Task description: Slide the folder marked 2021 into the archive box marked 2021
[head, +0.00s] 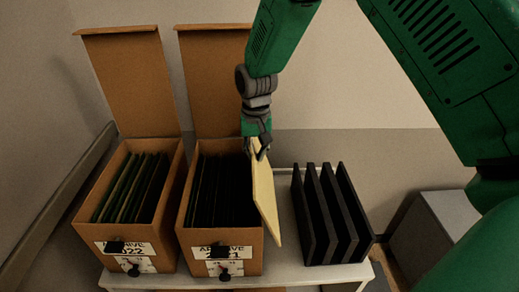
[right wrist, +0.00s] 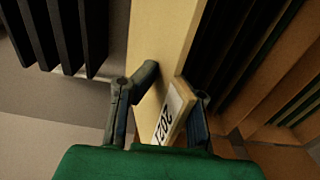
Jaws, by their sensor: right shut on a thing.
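The cream folder (head: 265,200) hangs upright, a little tilted, just right of the right-hand archive box (head: 247,240). My right gripper (head: 257,148) is shut on its upper edge. The box's front label ends in 21, partly covered by a black knob. Dark folders stand inside this box, and its lid is up. I cannot tell whether folder and box touch. My left gripper is not in view.
A second open box (head: 148,236), label ending in 22, stands to the left with several folders inside. A black slotted rack (head: 330,220) stands on the right of the white table (head: 290,270). Raised lids stand behind both boxes. A grey cabinet (head: 432,232) is further right.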

